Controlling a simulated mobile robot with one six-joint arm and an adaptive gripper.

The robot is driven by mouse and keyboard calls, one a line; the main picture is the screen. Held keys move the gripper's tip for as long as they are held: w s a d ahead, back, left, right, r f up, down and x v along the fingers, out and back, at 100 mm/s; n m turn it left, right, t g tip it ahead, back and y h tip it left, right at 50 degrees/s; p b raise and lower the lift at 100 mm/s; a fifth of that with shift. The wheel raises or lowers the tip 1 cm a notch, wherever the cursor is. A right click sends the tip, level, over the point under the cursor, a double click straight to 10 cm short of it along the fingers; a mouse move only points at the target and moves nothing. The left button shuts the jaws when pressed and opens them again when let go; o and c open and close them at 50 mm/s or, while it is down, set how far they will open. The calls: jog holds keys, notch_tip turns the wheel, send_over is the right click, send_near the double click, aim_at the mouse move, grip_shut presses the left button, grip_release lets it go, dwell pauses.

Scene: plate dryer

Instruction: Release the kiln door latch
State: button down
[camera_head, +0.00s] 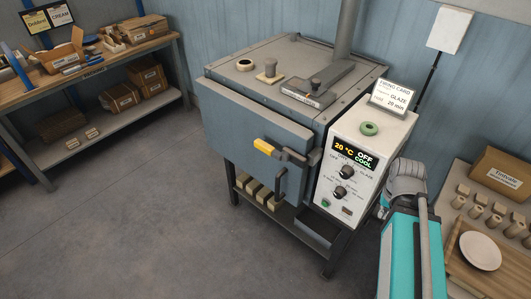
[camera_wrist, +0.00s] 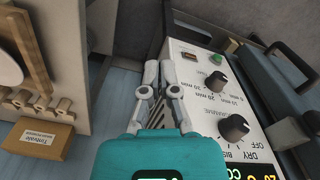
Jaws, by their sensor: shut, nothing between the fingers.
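The grey kiln (camera_head: 265,75) stands in the middle of the head view. Its front door (camera_head: 250,125) appears shut. The latch has a yellow-ended lever (camera_head: 264,146) that points left across the door, joined to a dark bracket (camera_head: 292,165) at the door's right edge. My gripper (camera_wrist: 161,72) shows in the wrist view with its fingers shut and empty, beside the white control panel (camera_wrist: 205,85) with its dark knobs. It is apart from the latch. Dark bars at the right of the wrist view may be the latch, but I cannot tell.
The control panel (camera_head: 352,165) reads 20 °C, OFF, COOL. My teal arm stands right of it. A table (camera_head: 465,240) at right holds a carton (camera_head: 500,172), a white plate (camera_head: 480,250) and small blocks. The floor (camera_head: 150,220) before the kiln's left side is clear.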

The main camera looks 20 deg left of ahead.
jog(key=shift+a, duration=0.1)
jog(key=w+a+f+n+t+h+b, duration=0.3)
jog(key=w+a+n+b, duration=0.2)
jog(key=a+n, duration=0.4)
jog(key=w+a+f+n+t+h+b, duration=0.25)
jog(key=w+a+n+b, duration=0.25)
jog(key=a+n, duration=0.45)
jog(key=s+a+n+t+b, duration=0.1)
jog(key=a+n+t+b, duration=0.3)
jog(key=a, duration=1)
jog(key=s+a+n+t+b, duration=0.1)
jog(key=a+n+t+b, duration=0.2)
jog(key=a+n, duration=0.6)
jog(key=a+b, duration=0.1)
jog(key=a, duration=0.5)
jog(key=shift+s+a+t, duration=0.15)
jog(key=shift+s+t, duration=0.2)
jog(key=shift+w+f, duration=0.1)
jog(key=shift+f, duration=0.05)
